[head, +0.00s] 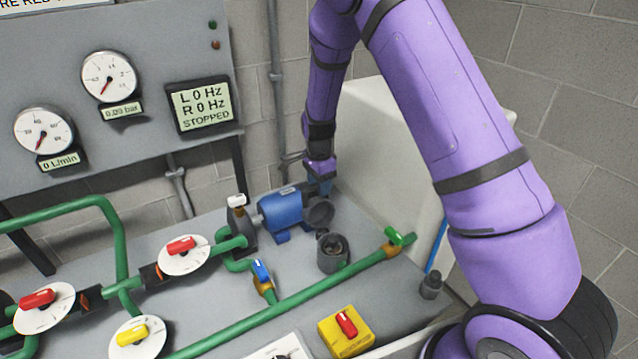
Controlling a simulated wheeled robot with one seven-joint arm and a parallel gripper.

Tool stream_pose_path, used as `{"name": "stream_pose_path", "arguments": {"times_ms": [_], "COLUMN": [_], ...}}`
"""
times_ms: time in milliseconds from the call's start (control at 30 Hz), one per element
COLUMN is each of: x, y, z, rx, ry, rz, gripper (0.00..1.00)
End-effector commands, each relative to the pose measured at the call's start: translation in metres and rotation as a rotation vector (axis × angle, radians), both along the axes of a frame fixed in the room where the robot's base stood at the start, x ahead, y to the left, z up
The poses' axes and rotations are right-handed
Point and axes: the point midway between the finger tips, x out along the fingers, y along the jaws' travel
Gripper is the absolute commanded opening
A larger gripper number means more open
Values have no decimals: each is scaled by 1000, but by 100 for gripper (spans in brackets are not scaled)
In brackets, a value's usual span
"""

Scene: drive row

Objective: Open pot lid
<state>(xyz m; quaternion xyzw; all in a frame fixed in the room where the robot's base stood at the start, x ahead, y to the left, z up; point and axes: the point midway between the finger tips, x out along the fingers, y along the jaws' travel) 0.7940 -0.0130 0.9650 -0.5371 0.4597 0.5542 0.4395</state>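A small dark grey pot (332,262) stands on the grey bench, right of the blue motor (282,209). Its top is uncovered and I see into its dark inside. A round dark grey disc (320,214), which looks like the pot's lid, is tilted up just behind the pot, beside the motor's right end. I cannot tell whether it is hinged to the pot. My gripper (319,188) points down just above and behind the disc. Its fingers are small and partly hidden, so I cannot tell whether they touch the disc or are open or shut.
A green pipe with a green-handled valve (395,238) runs in front of the pot. A blue-handled valve (261,271) stands left of it. A yellow box with a red switch (346,331) is at the front. The display panel (200,107) reads STOPPED.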

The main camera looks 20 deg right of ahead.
Motion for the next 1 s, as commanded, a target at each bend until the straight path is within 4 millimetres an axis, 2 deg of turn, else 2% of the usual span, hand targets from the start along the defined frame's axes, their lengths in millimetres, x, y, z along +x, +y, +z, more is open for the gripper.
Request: {"name": "stream_pose_path", "arguments": {"times_ms": [267, 367, 700, 833, 1000], "x": [1, 2, 4, 4, 4], "y": [0, 1, 1, 1, 0], "z": [7, 20, 82, 98, 107], "rx": [1, 1, 1, 0, 0], "ry": [-3, -4, -4, -2, -1], "rz": [0, 1, 1, 1, 0], "gripper": [44, 44, 44, 44, 44]}}
